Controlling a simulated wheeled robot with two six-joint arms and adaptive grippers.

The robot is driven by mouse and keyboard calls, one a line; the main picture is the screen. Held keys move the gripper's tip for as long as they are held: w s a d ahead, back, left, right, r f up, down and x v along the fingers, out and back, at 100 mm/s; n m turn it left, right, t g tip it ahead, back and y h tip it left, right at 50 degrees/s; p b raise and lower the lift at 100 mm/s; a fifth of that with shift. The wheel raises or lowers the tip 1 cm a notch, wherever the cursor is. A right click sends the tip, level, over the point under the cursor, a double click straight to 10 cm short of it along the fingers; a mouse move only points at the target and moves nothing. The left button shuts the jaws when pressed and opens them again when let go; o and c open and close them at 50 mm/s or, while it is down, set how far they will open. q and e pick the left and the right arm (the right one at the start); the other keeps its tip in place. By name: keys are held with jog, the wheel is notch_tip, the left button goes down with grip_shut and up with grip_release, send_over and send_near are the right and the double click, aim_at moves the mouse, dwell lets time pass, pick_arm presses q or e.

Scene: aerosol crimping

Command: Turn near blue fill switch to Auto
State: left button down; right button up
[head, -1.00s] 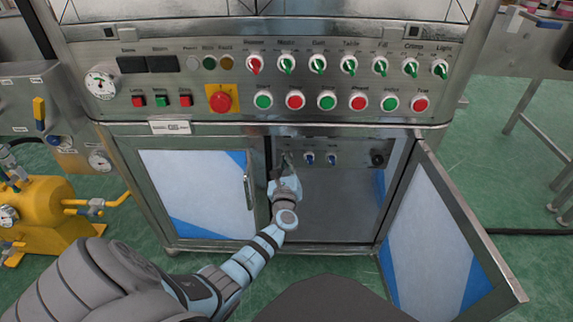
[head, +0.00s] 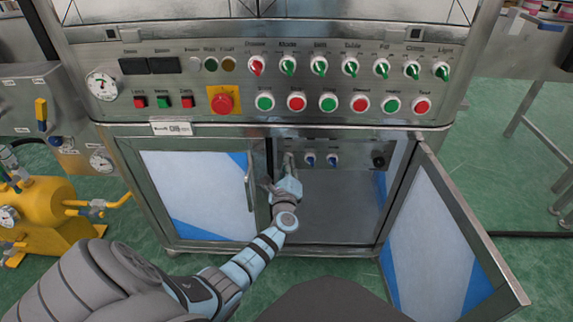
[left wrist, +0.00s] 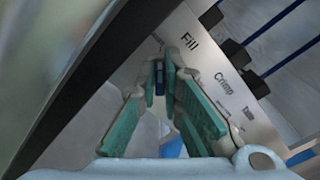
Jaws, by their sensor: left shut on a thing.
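My left gripper (head: 288,165) reaches into the open right bay of the cabinet, at the left end of the inner switch panel (head: 350,158). In the left wrist view its green-padded fingers (left wrist: 161,72) are shut on the blue fill switch (left wrist: 159,80), beside the printed word "Fill". In the head view the gripper hides that switch. I cannot tell which position it points to. Two other blue switches, the nearer one (head: 309,160) and the farther one (head: 332,160), sit to the right, clear of the gripper. My right gripper is not in view.
The open cabinet door (head: 445,240) swings out at the right. The closed left door (head: 195,190) has a handle close to my left wrist. A black knob (head: 379,161) is at the panel's right end. The upper control panel (head: 270,80) carries several switches and buttons above. A yellow machine (head: 45,215) stands at left.

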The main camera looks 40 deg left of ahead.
pick_arm(q)
jog(key=shift+f, duration=0.15)
jog(key=c, duration=1.7)
grip_release()
jog(key=shift+s+d, duration=0.1)
jog(key=v, duration=1.1)
jog(key=shift+s+d, duration=0.3)
